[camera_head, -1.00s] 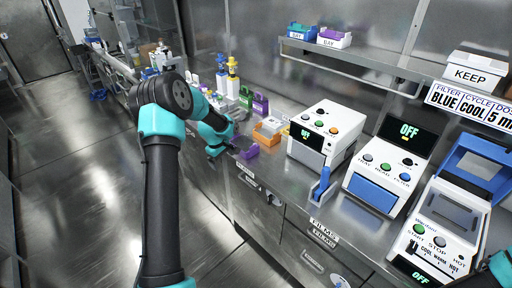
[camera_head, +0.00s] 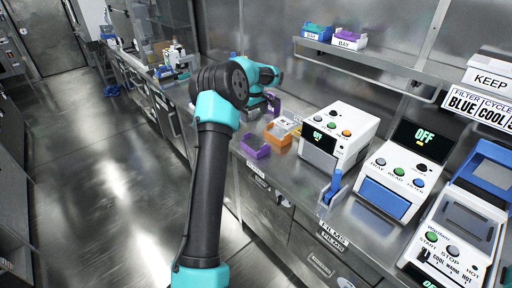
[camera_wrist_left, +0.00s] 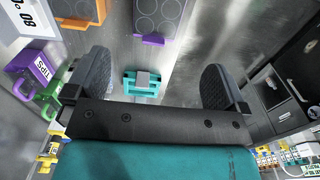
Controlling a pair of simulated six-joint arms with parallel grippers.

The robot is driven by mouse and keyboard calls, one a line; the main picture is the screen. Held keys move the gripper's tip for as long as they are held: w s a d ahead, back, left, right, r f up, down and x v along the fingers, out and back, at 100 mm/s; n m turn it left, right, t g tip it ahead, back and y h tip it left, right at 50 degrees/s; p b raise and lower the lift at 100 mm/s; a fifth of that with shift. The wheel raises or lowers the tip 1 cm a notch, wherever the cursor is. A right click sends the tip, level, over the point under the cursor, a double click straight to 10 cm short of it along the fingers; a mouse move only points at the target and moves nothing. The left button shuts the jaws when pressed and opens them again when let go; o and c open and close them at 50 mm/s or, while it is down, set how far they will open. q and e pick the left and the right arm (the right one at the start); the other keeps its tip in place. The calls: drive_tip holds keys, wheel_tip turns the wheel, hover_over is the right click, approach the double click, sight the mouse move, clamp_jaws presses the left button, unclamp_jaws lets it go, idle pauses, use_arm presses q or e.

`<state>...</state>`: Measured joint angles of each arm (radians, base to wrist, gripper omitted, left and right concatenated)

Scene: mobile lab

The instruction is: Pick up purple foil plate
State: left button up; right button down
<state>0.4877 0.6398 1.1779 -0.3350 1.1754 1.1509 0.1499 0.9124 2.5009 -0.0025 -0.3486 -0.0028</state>
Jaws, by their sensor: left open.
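The purple foil plate (camera_head: 256,148) lies on the steel counter near its front edge, beside an orange tray. In the left wrist view it shows as a purple holder with a dark, ring-marked plate (camera_wrist_left: 158,18), at the top edge and partly cut off. My left gripper (camera_head: 266,104) is above the counter, farther back than the purple plate, and partly hidden by my arm in the head view. In the left wrist view its two dark fingers (camera_wrist_left: 156,72) stand wide apart with nothing held. The purple plate is beyond the fingertips, not between them. My right gripper is not in view.
The orange tray (camera_head: 277,138) sits close to the purple plate. A white device (camera_head: 338,140) stands to the right. Purple (camera_wrist_left: 35,62) and green (camera_wrist_left: 45,100) labelled containers are at the wrist view's left. A teal object (camera_wrist_left: 142,84) shows between the fingers.

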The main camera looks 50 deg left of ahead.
use_arm(q)
approach(255, 143)
drive_tip(key=f, duration=0.5)
drive_tip(key=shift+w+a+f, duration=0.1)
drive_tip(key=shift+a+f, duration=0.1)
drive_tip(key=shift+d+f, duration=0.1)
drive_tip(key=shift+f, duration=2.5)
drive_tip(key=c, duration=0.7)
drive_tip(key=shift+r, duration=0.1)
